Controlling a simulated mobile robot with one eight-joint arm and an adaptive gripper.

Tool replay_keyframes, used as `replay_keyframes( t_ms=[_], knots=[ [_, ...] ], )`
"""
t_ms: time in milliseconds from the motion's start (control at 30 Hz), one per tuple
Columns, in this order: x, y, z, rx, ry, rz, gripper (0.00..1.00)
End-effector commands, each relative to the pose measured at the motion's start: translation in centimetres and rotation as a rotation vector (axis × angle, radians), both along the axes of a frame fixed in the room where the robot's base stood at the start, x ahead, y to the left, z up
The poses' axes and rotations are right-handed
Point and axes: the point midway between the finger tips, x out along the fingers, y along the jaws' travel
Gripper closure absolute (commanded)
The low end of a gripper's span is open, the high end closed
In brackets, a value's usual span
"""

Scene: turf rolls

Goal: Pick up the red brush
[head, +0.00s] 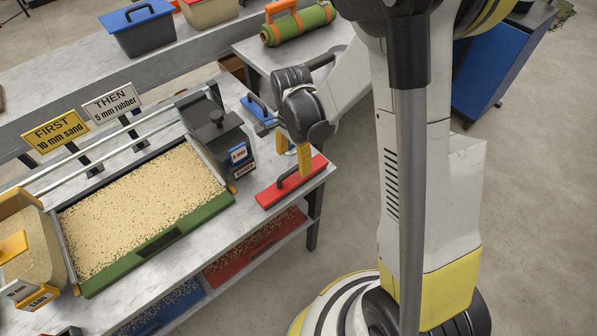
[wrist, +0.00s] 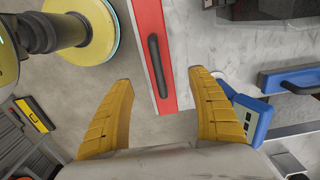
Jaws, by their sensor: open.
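The red brush (head: 268,196) is a flat red bar with a black handle along its top. It lies at the near right end of the grey bench. It also shows at the top centre of the wrist view (wrist: 149,22). My gripper (head: 293,164) has yellow fingers and is open over the brush's right part in the head view. In the wrist view, my gripper (wrist: 161,80) has one fingertip on each side of the brush, with the handle's near end between them. I cannot tell how high the tips are above the brush. Nothing is held.
A blue-handled tool (head: 257,110) lies behind the brush, close to my gripper. A dark hopper (head: 222,140) and a sand-filled green tray (head: 140,215) stand left. A rolled green turf (head: 300,25) lies on the table behind. Open floor is on the right.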

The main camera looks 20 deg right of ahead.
Motion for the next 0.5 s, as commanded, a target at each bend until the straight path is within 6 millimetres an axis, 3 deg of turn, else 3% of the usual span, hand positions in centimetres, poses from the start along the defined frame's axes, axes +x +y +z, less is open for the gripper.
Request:
replay_keyframes(
  t_ms=[300,500],
  knots=[
    [0.0,0.0,-5.0,0.000,-0.001,0.001,0.32],
    [-0.1,0.0,-6.7,0.000,-0.001,0.002,0.32]
  ],
)
